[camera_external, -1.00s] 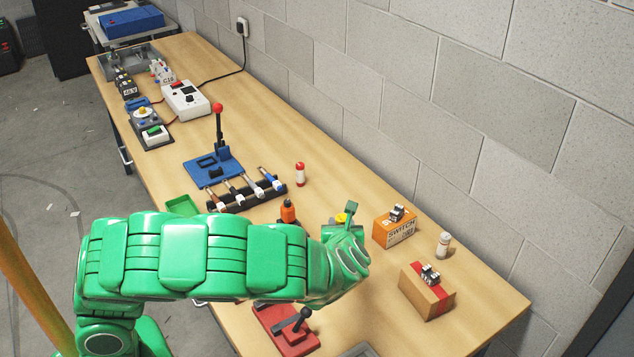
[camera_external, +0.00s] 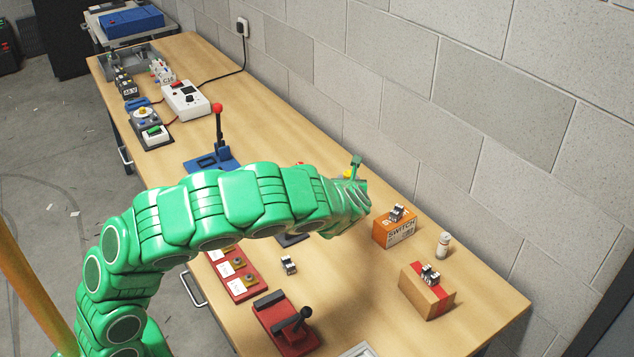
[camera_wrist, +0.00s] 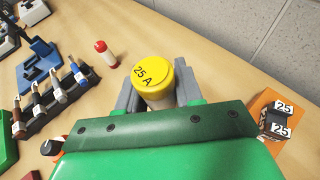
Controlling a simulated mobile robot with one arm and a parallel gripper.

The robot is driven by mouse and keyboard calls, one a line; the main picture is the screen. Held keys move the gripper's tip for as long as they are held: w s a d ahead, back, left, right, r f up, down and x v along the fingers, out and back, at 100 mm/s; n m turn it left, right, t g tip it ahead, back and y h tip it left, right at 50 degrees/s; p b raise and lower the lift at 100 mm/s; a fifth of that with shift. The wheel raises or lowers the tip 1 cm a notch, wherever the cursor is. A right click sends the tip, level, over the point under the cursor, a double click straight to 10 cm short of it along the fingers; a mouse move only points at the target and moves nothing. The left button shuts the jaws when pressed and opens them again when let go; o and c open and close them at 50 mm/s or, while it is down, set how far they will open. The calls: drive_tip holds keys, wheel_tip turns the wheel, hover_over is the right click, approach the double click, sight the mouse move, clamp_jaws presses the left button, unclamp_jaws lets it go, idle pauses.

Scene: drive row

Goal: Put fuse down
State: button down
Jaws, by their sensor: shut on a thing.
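A fuse with a yellow cap marked 25 A and a pale body (camera_wrist: 153,86) is between the two grey fingers of my gripper (camera_wrist: 157,95) in the wrist view. The fingers are shut on its sides. The fuse appears to be above the wooden table, with its lower end hidden. In the external view only a bit of its yellow cap (camera_external: 348,174) shows past my green arm. My gripper's fingers are mostly hidden there.
A red lever device (camera_external: 285,326) is at the front.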

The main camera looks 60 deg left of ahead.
drive_tip(key=a+r, duration=0.3)
drive_tip(key=a, duration=3.7)
drive_tip(key=shift+n+g, duration=0.3)
drive_tip(key=shift+w+d+f, duration=0.1)
drive_tip(key=shift+f, duration=2.45)
drive_tip(key=shift+w+d+f, duration=0.1)
drive_tip(key=shift+w+f, duration=0.05)
drive_tip(key=shift+f, duration=2.35)
drive_tip(key=shift+w+d+f, duration=0.1)
drive_tip(key=shift+f, duration=2.45)
drive_tip(key=c, duration=0.7)
unclamp_jaws()
drive_tip(key=shift+f, duration=0.1)
drive_tip(key=shift+c, duration=0.2)
